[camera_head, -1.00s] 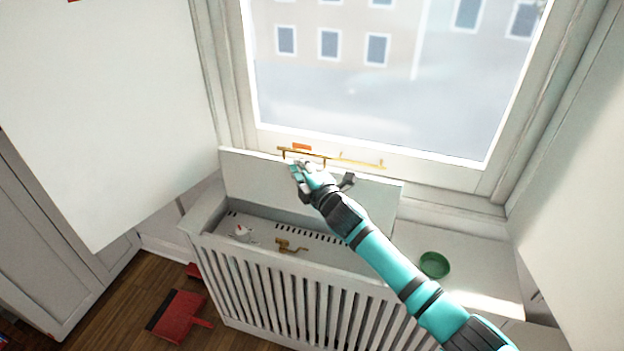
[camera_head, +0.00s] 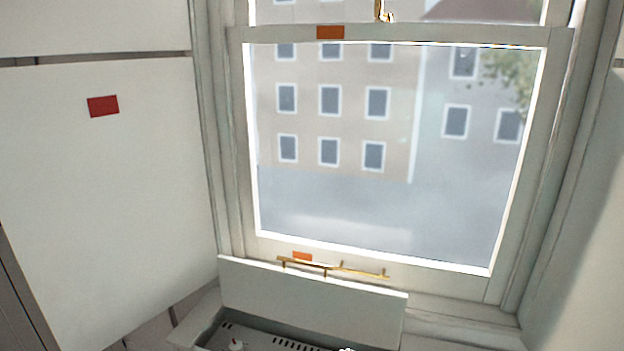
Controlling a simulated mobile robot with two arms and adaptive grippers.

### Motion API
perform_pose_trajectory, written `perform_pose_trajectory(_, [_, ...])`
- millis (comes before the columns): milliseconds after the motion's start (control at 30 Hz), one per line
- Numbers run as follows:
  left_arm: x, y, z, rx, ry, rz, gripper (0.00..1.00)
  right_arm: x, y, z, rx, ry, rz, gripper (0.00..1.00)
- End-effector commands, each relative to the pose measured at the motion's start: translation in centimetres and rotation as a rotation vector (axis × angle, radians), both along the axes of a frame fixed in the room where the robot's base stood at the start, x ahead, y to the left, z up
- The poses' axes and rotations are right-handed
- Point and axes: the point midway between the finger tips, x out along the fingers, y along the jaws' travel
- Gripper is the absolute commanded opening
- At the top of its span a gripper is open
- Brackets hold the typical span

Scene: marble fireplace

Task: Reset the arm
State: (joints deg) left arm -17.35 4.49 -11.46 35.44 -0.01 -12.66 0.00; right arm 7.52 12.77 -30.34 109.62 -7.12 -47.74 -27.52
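No arm of mine shows clearly in the head view now. A tiny pale bit (camera_head: 347,349) shows at the bottom edge; it may be the tip of my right gripper, but too little shows to tell its state. My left gripper is out of view. The white radiator cover (camera_head: 210,335) stands below the window, with its lid (camera_head: 310,297) raised upright against the sill.
The sash window (camera_head: 390,150) fills the middle, with a brass handle (camera_head: 330,267) on its lower rail and a brass latch (camera_head: 383,12) on top. A white panel (camera_head: 110,200) with a red label (camera_head: 103,106) stands open at left. Space before the window is clear.

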Motion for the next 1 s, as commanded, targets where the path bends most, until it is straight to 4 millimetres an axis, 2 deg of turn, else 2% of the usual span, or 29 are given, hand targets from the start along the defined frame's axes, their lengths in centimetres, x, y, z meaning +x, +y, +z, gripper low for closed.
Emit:
perform_pose_trajectory(33, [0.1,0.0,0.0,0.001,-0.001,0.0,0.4,-3.3,-1.7,-2.0,0.077,0.12,-0.084,0.0])
perform_pose_trajectory(100, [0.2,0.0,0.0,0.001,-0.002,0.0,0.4,-7.3,-4.0,-4.1,0.164,0.269,-0.204,0.0])
perform_pose_trajectory(200, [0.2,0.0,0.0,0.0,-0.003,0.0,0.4,-12.3,-6.7,-6.0,0.249,0.431,-0.346,0.0])
perform_pose_trajectory(300, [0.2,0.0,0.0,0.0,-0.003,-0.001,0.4,-16.2,-8.5,-7.1,0.298,0.545,-0.453,0.0])
perform_pose_trajectory(500, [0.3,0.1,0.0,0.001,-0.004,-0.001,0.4,-22.3,-11.1,-8.1,0.355,0.703,-0.618,0.0])
perform_pose_trajectory(800, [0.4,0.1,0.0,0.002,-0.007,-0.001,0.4,-30.1,-13.9,-8.2,0.398,0.877,-0.824,0.0])
perform_pose_trajectory(1000, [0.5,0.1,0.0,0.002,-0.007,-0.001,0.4,-28.5,-13.6,-13.3,0.385,0.893,-0.821,0.0])
